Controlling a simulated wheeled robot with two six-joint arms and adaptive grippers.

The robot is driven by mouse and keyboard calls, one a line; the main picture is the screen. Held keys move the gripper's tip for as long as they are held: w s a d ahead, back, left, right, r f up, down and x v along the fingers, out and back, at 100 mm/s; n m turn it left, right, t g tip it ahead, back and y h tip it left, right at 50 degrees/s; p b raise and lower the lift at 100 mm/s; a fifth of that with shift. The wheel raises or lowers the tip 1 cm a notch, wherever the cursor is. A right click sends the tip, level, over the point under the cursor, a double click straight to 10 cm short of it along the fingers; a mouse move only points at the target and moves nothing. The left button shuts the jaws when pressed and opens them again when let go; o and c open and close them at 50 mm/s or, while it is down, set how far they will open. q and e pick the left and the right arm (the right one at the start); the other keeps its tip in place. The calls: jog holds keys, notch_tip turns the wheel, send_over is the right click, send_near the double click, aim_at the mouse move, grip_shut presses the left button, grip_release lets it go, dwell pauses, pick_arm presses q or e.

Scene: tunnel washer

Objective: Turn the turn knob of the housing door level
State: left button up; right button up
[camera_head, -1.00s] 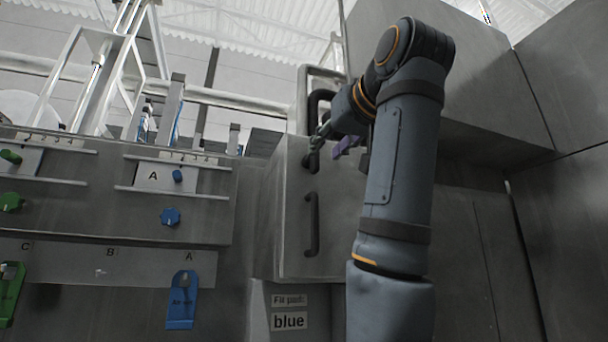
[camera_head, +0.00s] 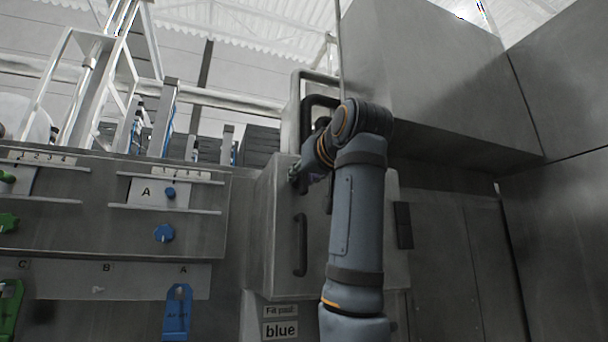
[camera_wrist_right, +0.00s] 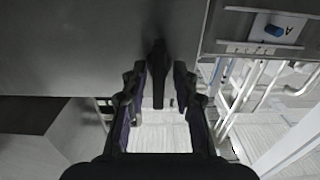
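The grey housing door (camera_head: 283,265) stands in the middle of the head view, with a dark vertical bar handle (camera_head: 300,245) on its face. My right gripper (camera_head: 297,173) is at the door's upper part, above that handle, and hides the turn knob there. In the right wrist view, which is upside down, the dark elongated turn knob (camera_wrist_right: 158,75) runs along the picture's vertical. The two fingers of my right gripper (camera_wrist_right: 158,88) stand either side of it, with a gap visible on both sides. The gripper is open around the knob. My left gripper is not in view.
Left of the door is a panel with a blue knob (camera_head: 164,233) and a blue tag (camera_head: 178,312) under letter A. A "blue" label (camera_head: 281,330) sits below the door. A large grey box (camera_head: 440,75) overhangs at upper right.

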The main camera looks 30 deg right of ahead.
jog(key=shift+w+d+f, duration=0.1)
jog(key=shift+w+d, duration=0.05)
jog(key=shift+w, duration=0.05)
jog(key=shift+c, duration=1.1)
grip_shut()
jog(key=shift+m+b, duration=0.3)
jog(key=shift+m, duration=0.8)
jog(key=m, duration=0.4)
jog(key=shift+m+b, duration=0.3)
jog(key=shift+b, duration=0.05)
jog(key=m, duration=0.5)
jog(key=shift+b, duration=0.3)
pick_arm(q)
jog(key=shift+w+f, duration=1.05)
pick_arm(e)
jog(key=m, duration=0.6)
